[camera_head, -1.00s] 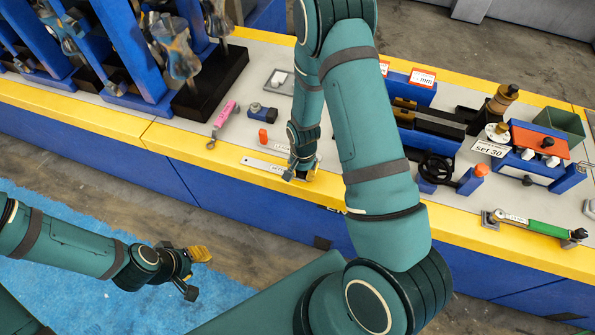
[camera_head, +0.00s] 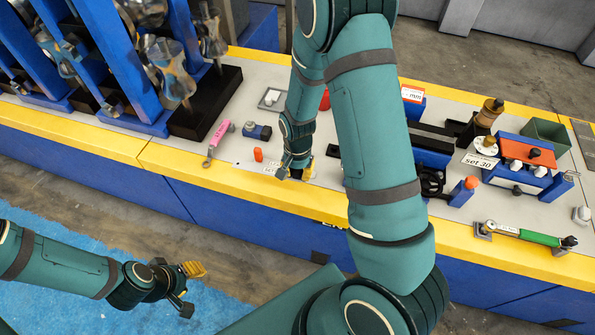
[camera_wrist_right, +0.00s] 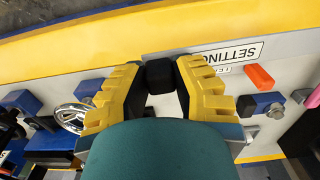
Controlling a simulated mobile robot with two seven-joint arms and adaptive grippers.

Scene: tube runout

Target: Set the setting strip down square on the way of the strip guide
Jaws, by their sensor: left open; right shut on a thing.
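The setting strip (camera_wrist_right: 215,57) is a pale flat strip with a SETTING label, seen in the right wrist view along the front of the worktop. My right gripper (camera_wrist_right: 160,82) is shut on a black block (camera_wrist_right: 160,75) at the strip's end; it also shows in the head view (camera_head: 294,174), low over the worktop's front part. I cannot tell whether the strip touches the surface. My gripper hides part of it, and a way of the strip guide cannot be made out. My left gripper (camera_head: 188,288) is open and empty, over the floor in front of the bench.
A handwheel (camera_head: 432,181) and a green-handled tool (camera_head: 540,237) are to the right. Blue racks (camera_head: 110,65) stand at the back left.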

